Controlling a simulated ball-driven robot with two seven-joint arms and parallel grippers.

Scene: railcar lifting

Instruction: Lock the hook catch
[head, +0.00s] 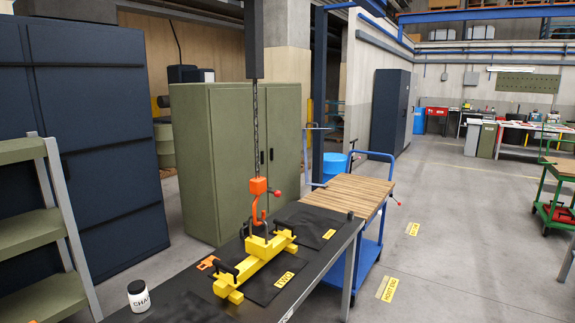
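An orange hook block (258,186) with a red knob (277,192) hangs on a dark chain (255,130) over the black-topped table. Its orange hook (256,211) points down at the dark ring on top of the yellow lifting frame (256,262). The hook overlaps the top of the ring in the picture; I cannot tell whether it passes through it. The hook catch is too small for me to tell whether it is open or locked. The yellow frame rests on black mats with yellow labels. Neither of my grippers is in view.
An orange piece (208,262) and a black-and-white jar (139,297) are on the table's left part. A blue cart with a wooden top (352,193) stands beyond the table. Green and dark blue cabinets stand behind. The floor to the right is mostly clear.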

